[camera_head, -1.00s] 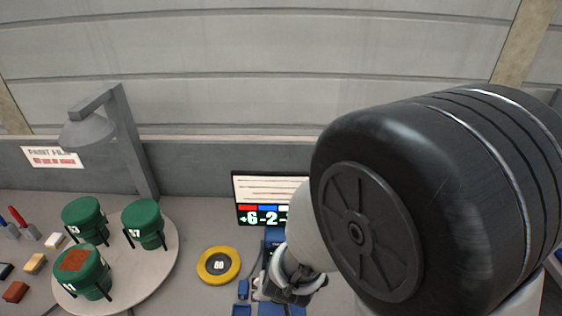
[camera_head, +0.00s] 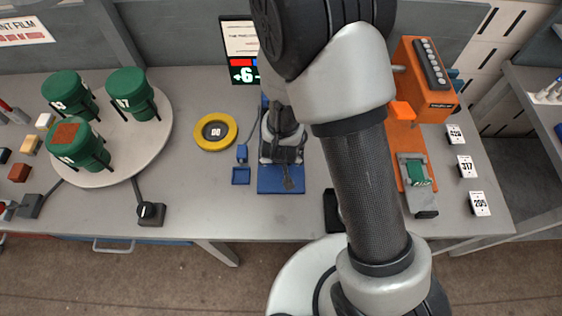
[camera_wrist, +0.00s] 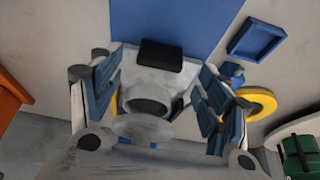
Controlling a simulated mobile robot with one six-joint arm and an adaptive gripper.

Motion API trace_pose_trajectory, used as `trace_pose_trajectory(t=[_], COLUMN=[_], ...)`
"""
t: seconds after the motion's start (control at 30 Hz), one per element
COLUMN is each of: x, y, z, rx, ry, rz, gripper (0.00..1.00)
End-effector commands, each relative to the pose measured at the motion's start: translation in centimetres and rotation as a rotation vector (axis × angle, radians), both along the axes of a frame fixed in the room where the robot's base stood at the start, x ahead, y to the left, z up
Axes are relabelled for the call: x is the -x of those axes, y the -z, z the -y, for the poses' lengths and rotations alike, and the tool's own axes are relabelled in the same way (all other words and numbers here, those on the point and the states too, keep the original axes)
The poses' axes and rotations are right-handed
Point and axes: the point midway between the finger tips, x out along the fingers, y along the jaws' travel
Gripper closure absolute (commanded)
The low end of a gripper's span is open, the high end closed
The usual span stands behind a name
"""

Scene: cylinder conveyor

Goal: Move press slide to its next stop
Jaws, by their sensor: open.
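My gripper (camera_head: 284,160) is over a blue base plate (camera_head: 280,183) in the middle of the bench, mostly hidden by my arm. In the wrist view my gripper (camera_wrist: 158,85) is open, its blue-padded fingers on either side of a grey metal block with a black cap (camera_wrist: 162,56) and a round front. Whether the fingers touch the block is unclear. An orange press (camera_head: 408,110) stands right of my arm, with a grey bed (camera_head: 424,201) carrying a green part (camera_head: 417,172). I cannot tell which part is the press slide.
A yellow ring (camera_head: 216,143) and a small blue tray (camera_head: 241,176) lie left of the base plate. A round table (camera_head: 155,130) with green canisters is further left. White number cards (camera_head: 466,166) lie at right. A display (camera_head: 240,50) stands behind.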

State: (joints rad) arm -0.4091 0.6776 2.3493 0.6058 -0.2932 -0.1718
Motion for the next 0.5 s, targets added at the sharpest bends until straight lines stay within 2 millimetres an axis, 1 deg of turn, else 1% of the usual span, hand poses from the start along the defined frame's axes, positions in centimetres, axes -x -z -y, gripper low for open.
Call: trace_pose_trajectory(t=[0.03, 0.2, 0.33, 0.5], x=[-0.3, -1.2, -1.5, -1.6], y=[1.3, 3.1, 3.8, 3.9], z=[0.1, 0.0, 0.1, 0.0], rx=[0.001, 0.0, 0.0, -0.001], ry=[-0.001, -0.001, 0.0, 0.0], rz=[-0.002, -0.001, -0.001, 0.0], gripper=[0.3, 0.3, 0.3, 0.3])
